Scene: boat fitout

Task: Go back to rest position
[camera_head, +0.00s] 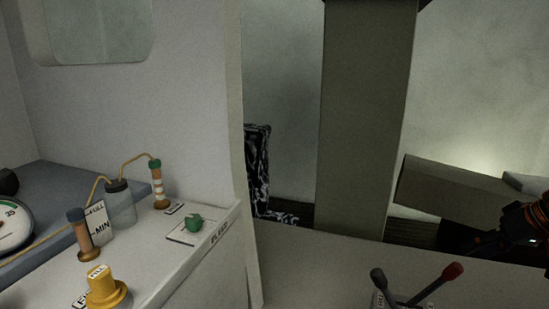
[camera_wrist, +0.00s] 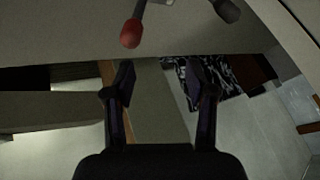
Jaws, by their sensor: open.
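My gripper shows in the wrist view (camera_wrist: 162,82) with its two dark fingers spread apart and nothing between them. In the head view, part of my arm shows at the right edge, and dark finger parts of my gripper (camera_head: 478,243) reach left from it. A lever with a red knob (camera_head: 452,271) and a lever with a dark knob (camera_head: 377,274) stand at the bottom right of the head view. The red knob (camera_wrist: 131,33) and the dark knob (camera_wrist: 227,10) also show at the top of the wrist view, beyond the fingertips and apart from them.
A white counter at left holds a yellow knob (camera_head: 104,288), a green knob (camera_head: 194,224), a bottle (camera_head: 120,204) with tubing, and a dial gauge (camera_head: 12,222). A white partition edge (camera_head: 240,150) and a grey-green post (camera_head: 366,120) stand upright. A black-and-white patterned thing (camera_head: 257,165) is behind.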

